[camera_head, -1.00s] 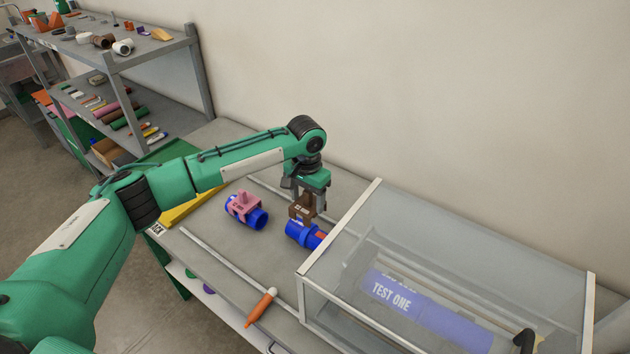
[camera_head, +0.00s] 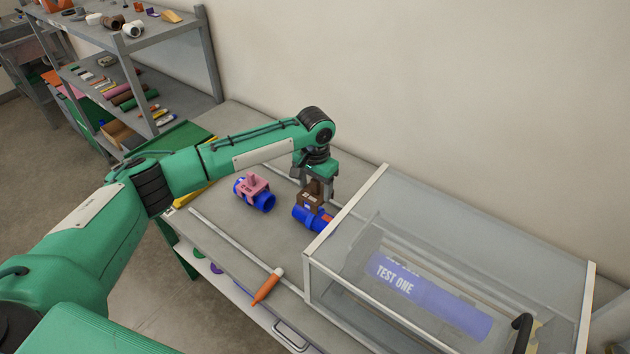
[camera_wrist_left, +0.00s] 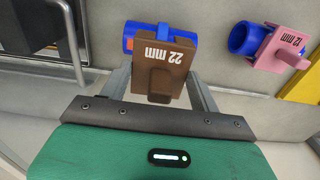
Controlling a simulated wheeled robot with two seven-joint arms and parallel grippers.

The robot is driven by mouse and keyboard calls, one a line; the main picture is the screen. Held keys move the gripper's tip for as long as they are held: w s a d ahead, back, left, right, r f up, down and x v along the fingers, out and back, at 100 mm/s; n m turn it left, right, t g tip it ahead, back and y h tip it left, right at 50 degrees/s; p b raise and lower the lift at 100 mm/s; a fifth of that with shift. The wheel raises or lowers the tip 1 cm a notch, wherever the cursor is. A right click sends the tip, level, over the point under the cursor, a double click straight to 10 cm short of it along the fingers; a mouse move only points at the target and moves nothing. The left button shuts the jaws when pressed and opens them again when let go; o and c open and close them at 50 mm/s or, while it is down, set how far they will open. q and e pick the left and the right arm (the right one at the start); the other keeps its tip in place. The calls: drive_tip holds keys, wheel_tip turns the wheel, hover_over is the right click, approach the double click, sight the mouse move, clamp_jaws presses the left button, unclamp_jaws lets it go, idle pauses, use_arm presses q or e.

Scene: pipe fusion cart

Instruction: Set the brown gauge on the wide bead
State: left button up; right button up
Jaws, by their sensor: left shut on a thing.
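My right gripper is not in view.
A clear-walled case (camera_head: 470,235) with a white frame stands close on the right, with a blue TEST ONE pipe inside. An orange-handled tool (camera_head: 266,287) lies at the front edge. Shelves (camera_head: 130,70) stand at the back left. The bench between tool and pipes is clear.

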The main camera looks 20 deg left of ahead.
use_arm(q)
drive_tip(key=shift+f, duration=0.85)
drive_tip(key=shift+f+b, duration=0.3)
drive_tip(key=shift+f, duration=0.6)
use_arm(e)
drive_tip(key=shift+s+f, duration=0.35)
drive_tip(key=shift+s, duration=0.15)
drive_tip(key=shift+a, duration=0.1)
use_arm(q)
drive_tip(key=shift+p, duration=0.35)
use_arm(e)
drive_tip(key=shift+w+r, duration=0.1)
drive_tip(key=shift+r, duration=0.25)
use_arm(q)
drive_tip(key=shift+f, duration=0.15)
drive_tip(key=shift+p, duration=0.3)
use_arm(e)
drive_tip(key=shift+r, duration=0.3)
use_arm(q)
drive_tip(key=shift+p, duration=0.3)
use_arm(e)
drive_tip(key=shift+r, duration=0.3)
use_arm(q)
drive_tip(key=shift+f, duration=1.45)
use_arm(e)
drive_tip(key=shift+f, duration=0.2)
